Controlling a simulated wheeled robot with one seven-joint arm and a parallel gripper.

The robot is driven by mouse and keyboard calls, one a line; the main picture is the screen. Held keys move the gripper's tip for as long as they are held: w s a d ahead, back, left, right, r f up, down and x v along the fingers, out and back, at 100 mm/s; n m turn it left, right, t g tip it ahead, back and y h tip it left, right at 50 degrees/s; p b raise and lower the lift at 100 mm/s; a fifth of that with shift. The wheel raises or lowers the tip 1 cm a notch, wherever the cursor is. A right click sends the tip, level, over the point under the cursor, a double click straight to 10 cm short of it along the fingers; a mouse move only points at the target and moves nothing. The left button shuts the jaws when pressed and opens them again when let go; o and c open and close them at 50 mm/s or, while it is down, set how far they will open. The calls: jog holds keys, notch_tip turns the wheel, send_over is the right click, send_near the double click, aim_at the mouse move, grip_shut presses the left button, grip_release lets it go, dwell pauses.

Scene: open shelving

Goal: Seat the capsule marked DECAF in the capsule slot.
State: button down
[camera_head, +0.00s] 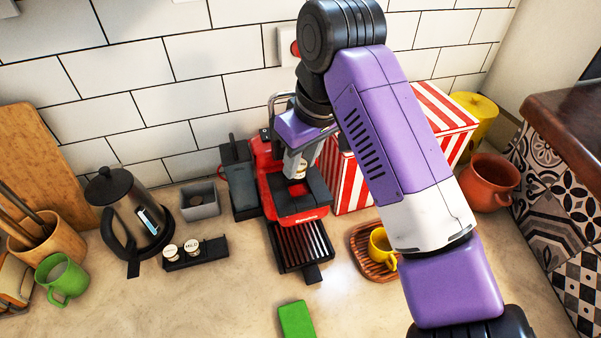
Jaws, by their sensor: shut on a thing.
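My gripper (299,164) is shut on a pale capsule (300,172) with a dark mark on its lid. The mark is too small to read. The gripper holds the capsule over the upper front of the red coffee machine (310,214), close above its dark top part. The capsule slot is hard to make out there. I cannot tell whether the capsule touches the machine. A black capsule holder (213,253) stands on the counter to the left with two white-lidded capsules. The one on the right (192,245) seems to read MILD; the left one (171,251) is unreadable.
A red-and-white striped box (345,181) stands close right of the machine. A yellow cup (380,247) sits on a wooden tray (361,241). A kettle (130,205) and grey bin (200,204) stand left. A green block (296,320) lies in front; the counter around it is clear.

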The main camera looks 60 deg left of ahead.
aim_at(301, 176)
jog(key=shift+f+p, duration=0.35)
jog(key=shift+f, duration=1.8)
jog(key=shift+f, duration=0.3)
jog(key=shift+s+d+f, duration=0.1)
jog(key=shift+d+f, duration=0.05)
jog(key=shift+f, duration=0.25)
jog(key=c, duration=1.1)
grip_release()
jog(key=shift+f, duration=0.15)
jog(key=shift+o, duration=0.2)
jog(key=shift+f, duration=0.1)
jog(key=shift+s, duration=0.1)
jog(key=shift+r, duration=0.45)
jog(key=b+v, duration=0.1)
jog(key=v, duration=1.2)
jog(key=shift+a, duration=0.3)
